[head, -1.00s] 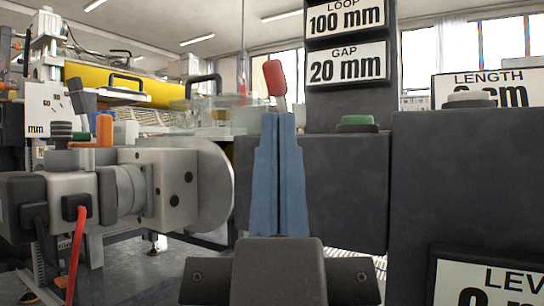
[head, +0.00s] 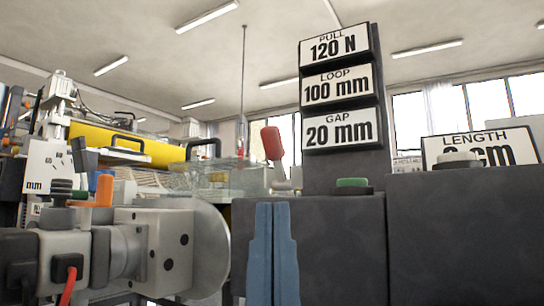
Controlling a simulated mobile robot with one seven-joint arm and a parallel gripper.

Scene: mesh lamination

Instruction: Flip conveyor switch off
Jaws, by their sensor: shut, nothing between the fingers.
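The conveyor switch appears to be the lever with a red knob (head: 271,143) in the middle of the head view. It leans up and to the left from a pale base (head: 287,181) on top of the dark cabinet (head: 340,235). My gripper (head: 271,206) points up from the bottom of the picture, its two blue fingers together with nothing between them. The fingertips are below the red knob in the picture, with a visible space between them. How far the lever lies behind the fingers I cannot tell.
A green button (head: 352,183) and a white button (head: 460,158) sit on the cabinet tops to the right. Signs reading 120 N, 100 mm and 20 mm (head: 338,131) stand on a dark post. A grey motor with a round disc (head: 208,250) is on the left. A yellow roller (head: 90,138) lies behind.

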